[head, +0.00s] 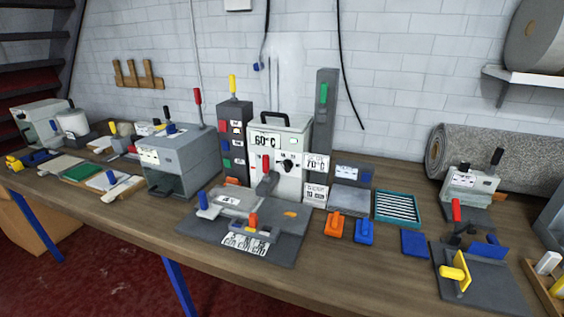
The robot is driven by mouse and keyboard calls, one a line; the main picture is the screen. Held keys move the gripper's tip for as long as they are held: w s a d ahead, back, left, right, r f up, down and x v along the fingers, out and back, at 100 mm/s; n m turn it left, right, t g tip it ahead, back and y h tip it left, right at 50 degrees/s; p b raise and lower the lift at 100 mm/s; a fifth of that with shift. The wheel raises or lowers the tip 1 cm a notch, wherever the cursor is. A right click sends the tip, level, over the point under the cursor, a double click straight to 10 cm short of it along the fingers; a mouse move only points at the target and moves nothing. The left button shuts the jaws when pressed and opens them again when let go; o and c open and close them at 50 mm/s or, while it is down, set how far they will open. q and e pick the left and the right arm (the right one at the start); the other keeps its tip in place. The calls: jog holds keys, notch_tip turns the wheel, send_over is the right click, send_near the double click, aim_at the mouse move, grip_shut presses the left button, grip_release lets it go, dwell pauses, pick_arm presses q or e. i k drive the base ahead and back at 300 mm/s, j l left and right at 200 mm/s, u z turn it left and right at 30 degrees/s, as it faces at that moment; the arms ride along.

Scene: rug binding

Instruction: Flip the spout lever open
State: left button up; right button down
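A white heated box (291,158) with a "60 °C" display, a dark dial and a black top handle stands at the back middle of the workbench. A small red lever (265,163) stands upright at its front, above a grey spout-like part (267,184). I take this red handle to be the spout lever; its exact joint is too small to make out. Below it is a dark plate (194,247) carrying a light grey block (236,200) and orange and blue handled parts. Neither of my grippers shows in the head view.
A grey machine (182,158) stands left. Orange (335,224) and blue (364,232) blocks and a teal tray (397,222) lie right. The front bench edge has some bare wood.

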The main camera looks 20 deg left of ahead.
aim_at(266, 157)
jog(key=i+l, duration=0.1)
jog(key=l, duration=0.3)
jog(key=i+l, duration=0.1)
jog(key=l, duration=0.3)
jog(key=i+l, duration=0.1)
jog(key=l, duration=0.3)
